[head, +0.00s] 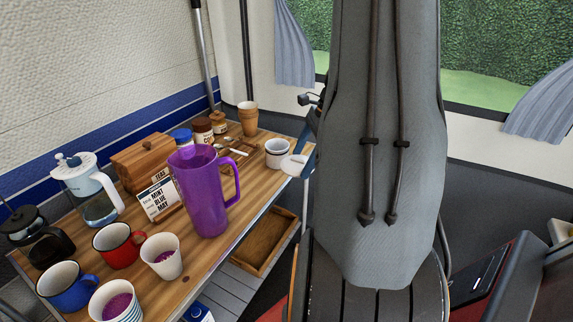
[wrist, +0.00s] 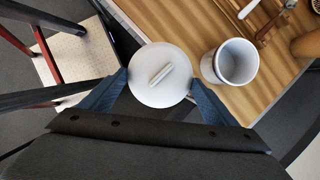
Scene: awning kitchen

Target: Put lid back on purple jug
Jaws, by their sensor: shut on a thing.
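The purple jug (head: 203,195) stands upright on the wooden table, its handle to the right and its top open. My gripper (wrist: 160,80) is shut on a round white lid (wrist: 150,91) with a bar-shaped knob, one blue finger at each side of its rim. In the head view the lid (head: 292,166) is at the table's right edge, right of the jug and apart from it. My arm hides most of the gripper there. The jug is not seen in the wrist view.
A white mug (head: 278,156) stands close beside the lid; it also shows in the wrist view (wrist: 236,62). A red mug (head: 119,246), a white cup (head: 161,257), a sign (head: 160,199) and a wooden box (head: 141,158) surround the jug. A wooden tray (head: 252,262) sits lower.

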